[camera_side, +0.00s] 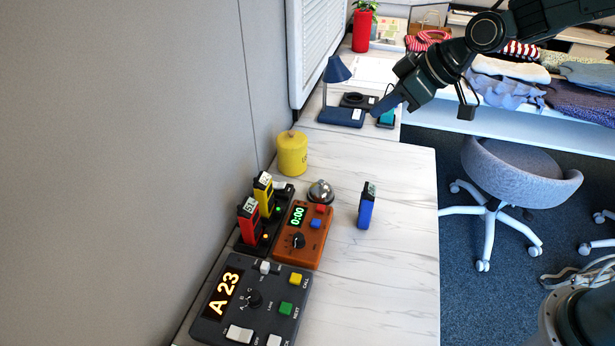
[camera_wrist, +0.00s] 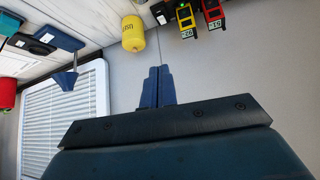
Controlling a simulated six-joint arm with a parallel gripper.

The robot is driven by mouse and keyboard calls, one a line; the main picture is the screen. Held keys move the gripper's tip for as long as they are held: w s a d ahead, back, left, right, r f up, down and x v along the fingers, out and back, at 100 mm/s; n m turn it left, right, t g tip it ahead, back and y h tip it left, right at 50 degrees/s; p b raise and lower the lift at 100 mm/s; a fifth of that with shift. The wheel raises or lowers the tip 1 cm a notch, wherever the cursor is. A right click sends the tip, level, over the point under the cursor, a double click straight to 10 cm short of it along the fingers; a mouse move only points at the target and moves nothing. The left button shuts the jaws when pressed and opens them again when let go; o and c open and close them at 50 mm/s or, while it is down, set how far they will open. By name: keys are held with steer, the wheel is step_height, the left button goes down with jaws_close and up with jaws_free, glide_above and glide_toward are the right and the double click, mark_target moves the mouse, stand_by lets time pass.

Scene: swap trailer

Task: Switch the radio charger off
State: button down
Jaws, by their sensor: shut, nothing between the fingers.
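The radio charger (camera_side: 249,249) is a black base at the left of the counter, against the wall, in the side view. It holds a red radio (camera_side: 249,222) and a yellow radio (camera_side: 264,195). An orange light shows by the red one and a green light by the yellow one. Its switch cannot be made out clearly. The yellow radio (camera_wrist: 186,20) and the red radio (camera_wrist: 213,14) also show at the top of the wrist view. My gripper (camera_side: 376,110) is shut and empty, raised over the far end of the counter, well away from the charger; its fingers (camera_wrist: 157,84) point toward the wall.
A yellow canister (camera_side: 292,154), a bell (camera_side: 320,192), an orange timer box (camera_side: 301,245) and a dark A 23 console (camera_side: 262,310) crowd the charger. A blue radio (camera_side: 366,206) stands alone. A blue lamp (camera_side: 337,72) is at the back. The counter's right side is clear.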

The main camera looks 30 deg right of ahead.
steer(key=w+a+f+n+y, duration=0.1)
steer(key=w+a+f, duration=0.2)
steer(key=w+f, duration=0.3)
steer(key=w+a+f+n+t+y, duration=0.1)
steer(key=w+a+f+y, duration=0.1)
steer(key=w+f, duration=0.5)
step_height(320, 180, down, 4)
steer(key=shift+w+a+f+y, duration=0.15)
steer(key=shift+a+y, duration=0.15)
steer(key=shift+a, duration=0.5)
steer(key=shift+w+a, duration=0.1)
glide_above(286, 185)
steer(key=f, duration=0.5)
steer(key=shift+w+a+f, duration=0.3)
steer(key=shift+a+f, duration=0.05)
steer(key=shift+a, duration=0.05)
steer(key=shift+s+d+f, duration=0.15)
steer(key=shift+d+f, duration=0.05)
steer(key=shift+f, duration=0.35)
steer(key=shift+s+d+f, duration=0.15)
steer(key=shift+d+f, duration=0.05)
steer(key=shift+f, duration=0.3)
steer(key=shift+s+d+f, duration=0.15)
steer(key=shift+s+f, duration=0.05)
steer(key=shift+f, duration=0.5)
